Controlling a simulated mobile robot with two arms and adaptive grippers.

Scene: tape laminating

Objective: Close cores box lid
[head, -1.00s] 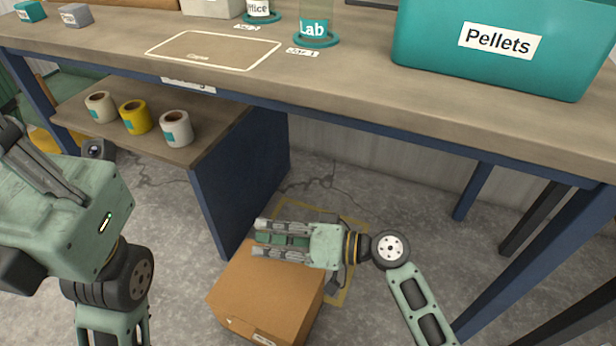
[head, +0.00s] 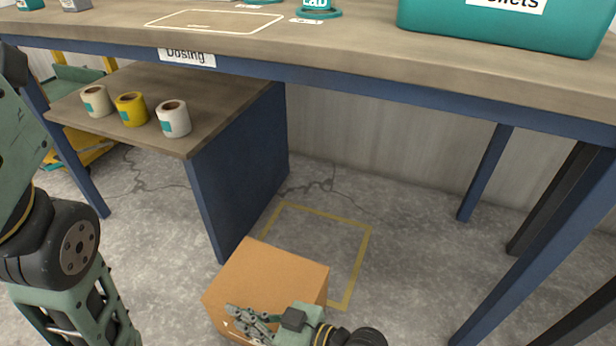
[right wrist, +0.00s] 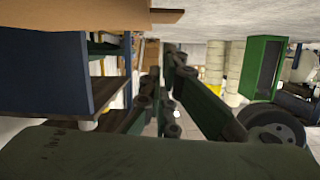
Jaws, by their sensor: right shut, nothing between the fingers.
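The brown cardboard box (head: 268,272) stands on the floor in the lower middle of the head view. Its top looks flat, and I see no raised flap there. My right gripper (head: 234,315) is over the near part of the box, shut and empty, with fingers pointing left. I cannot tell whether it touches the box. It hides part of the near side. In the right wrist view, the gripper fingers (right wrist: 168,108) are in the middle, and a cardboard edge (right wrist: 90,16) shows at the top left. My left arm is at the left edge, its gripper out of view.
A workbench (head: 330,60) runs above, with a teal bin (head: 490,30). A lower shelf (head: 185,140) holds several tape rolls, among them a yellow roll (head: 131,110). A blue panel (head: 240,165) stands left of the box. A yellow floor outline (head: 358,262) lies behind the box.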

